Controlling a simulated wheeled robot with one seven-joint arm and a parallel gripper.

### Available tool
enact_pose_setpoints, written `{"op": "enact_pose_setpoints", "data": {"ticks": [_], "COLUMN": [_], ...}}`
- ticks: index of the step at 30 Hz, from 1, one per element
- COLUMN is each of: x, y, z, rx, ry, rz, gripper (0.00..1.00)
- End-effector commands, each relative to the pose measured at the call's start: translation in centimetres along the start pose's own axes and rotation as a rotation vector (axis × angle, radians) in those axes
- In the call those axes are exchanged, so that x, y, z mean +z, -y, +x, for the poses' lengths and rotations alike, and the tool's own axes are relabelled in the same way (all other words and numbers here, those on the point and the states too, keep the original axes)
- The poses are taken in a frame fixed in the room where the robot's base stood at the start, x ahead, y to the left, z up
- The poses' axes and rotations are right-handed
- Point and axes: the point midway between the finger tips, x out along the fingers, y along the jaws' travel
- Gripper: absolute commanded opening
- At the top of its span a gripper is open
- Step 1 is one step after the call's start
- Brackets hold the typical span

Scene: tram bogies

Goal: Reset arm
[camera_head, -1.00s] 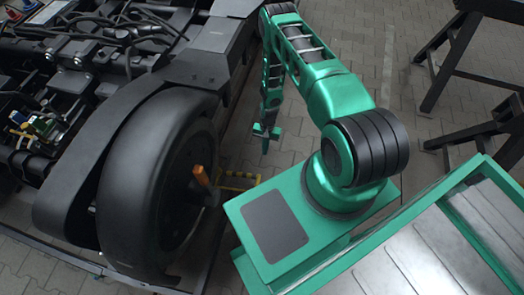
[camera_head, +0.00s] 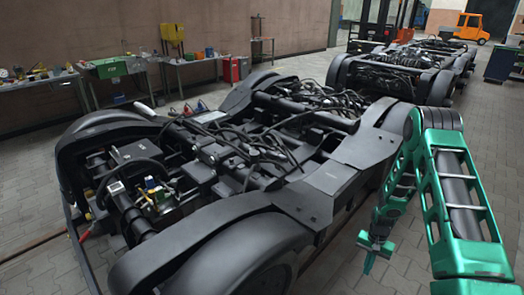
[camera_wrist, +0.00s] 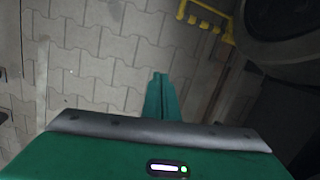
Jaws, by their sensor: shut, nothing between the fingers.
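My gripper (camera_head: 371,250) hangs from my green arm at the right of the head view, beside the dark tram bogie (camera_head: 330,180) and apart from it. Its green fingers point down and are shut with nothing between them. In the wrist view the closed fingers (camera_wrist: 160,95) point out over the grey paved floor (camera_wrist: 110,65). The arm is bent, with its upper links at the right edge of the head view. Its base is out of the picture.
A yellow bracket (camera_wrist: 207,18) and a dark round wheel (camera_wrist: 285,18) show in the wrist view. Another bogie (camera_head: 400,75) stands behind. Workbenches (camera_head: 120,70) line the wall, and an orange vehicle (camera_head: 475,27) is far back. Floor right of the near bogie is clear.

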Motion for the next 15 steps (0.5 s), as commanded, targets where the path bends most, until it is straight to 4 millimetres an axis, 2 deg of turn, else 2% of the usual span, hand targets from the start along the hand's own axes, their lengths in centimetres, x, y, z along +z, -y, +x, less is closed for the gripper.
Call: {"op": "enact_pose_setpoints", "data": {"ticks": [1, 3, 9, 15], "x": [-0.2, -0.1, 0.8, 3.0], "y": [-0.4, -1.1, -3.2, -5.8], "z": [-2.5, -5.5, -13.4, -20.6], "rx": [0.003, 0.011, 0.030, 0.044], "ry": [-0.013, -0.023, -0.052, -0.075], "rz": [-0.005, -0.013, -0.030, -0.042], "gripper": [0.00, 0.00, 0.00, 0.00]}}
